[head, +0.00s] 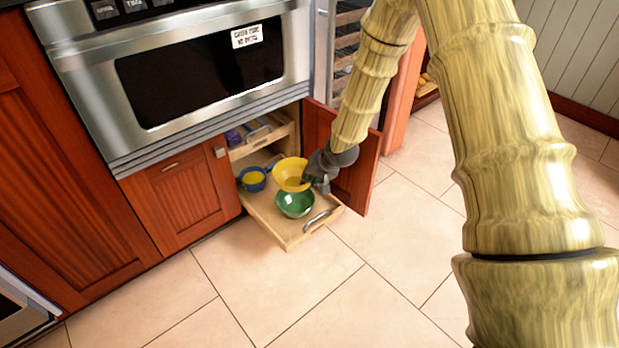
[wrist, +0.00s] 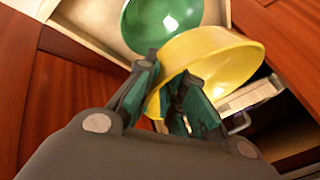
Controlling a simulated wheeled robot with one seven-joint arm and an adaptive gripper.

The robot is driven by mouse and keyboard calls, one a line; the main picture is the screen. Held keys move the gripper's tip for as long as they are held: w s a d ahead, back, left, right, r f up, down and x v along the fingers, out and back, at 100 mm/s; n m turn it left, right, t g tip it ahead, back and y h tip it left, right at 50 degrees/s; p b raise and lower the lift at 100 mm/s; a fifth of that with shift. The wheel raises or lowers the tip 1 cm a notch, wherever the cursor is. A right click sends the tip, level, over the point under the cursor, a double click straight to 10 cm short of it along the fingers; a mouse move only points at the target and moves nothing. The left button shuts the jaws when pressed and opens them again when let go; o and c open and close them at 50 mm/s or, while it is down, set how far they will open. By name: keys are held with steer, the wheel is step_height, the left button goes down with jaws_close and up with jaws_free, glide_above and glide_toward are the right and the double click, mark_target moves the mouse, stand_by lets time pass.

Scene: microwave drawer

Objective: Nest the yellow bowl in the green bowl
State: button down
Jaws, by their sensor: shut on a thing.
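The yellow bowl (head: 290,173) is in my gripper (head: 316,178), which is shut on its rim at the right side. In the wrist view the yellow bowl (wrist: 222,62) is tilted, with its wall between the two fingers of my gripper (wrist: 170,88). The green bowl (head: 295,203) stands upright on the pulled-out wooden drawer (head: 276,228). The yellow bowl is above and slightly behind it in the head view. In the wrist view the green bowl (wrist: 160,20) lies beyond the yellow one, which overlaps its edge. I see no contact for certain.
A blue bowl (head: 252,179) with yellow inside stands at the drawer's back left. An upper shelf (head: 262,141) holds small boxes. An open cabinet door (head: 350,165) stands close to the right of my gripper, and the microwave (head: 200,75) is above. The floor in front is clear.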

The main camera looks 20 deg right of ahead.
steer(key=shift+f+b, duration=1.75)
steer(key=shift+f, duration=0.05)
steer(key=shift+f+b, duration=0.45)
steer(key=shift+f, duration=2.2)
steer(key=shift+s+p, duration=0.15)
steer(key=shift+p, duration=0.45)
steer(key=c, duration=1.4)
jaws_free()
steer(key=shift+c, duration=0.2)
steer(key=shift+o, duration=0.5)
steer(key=shift+f, duration=0.1)
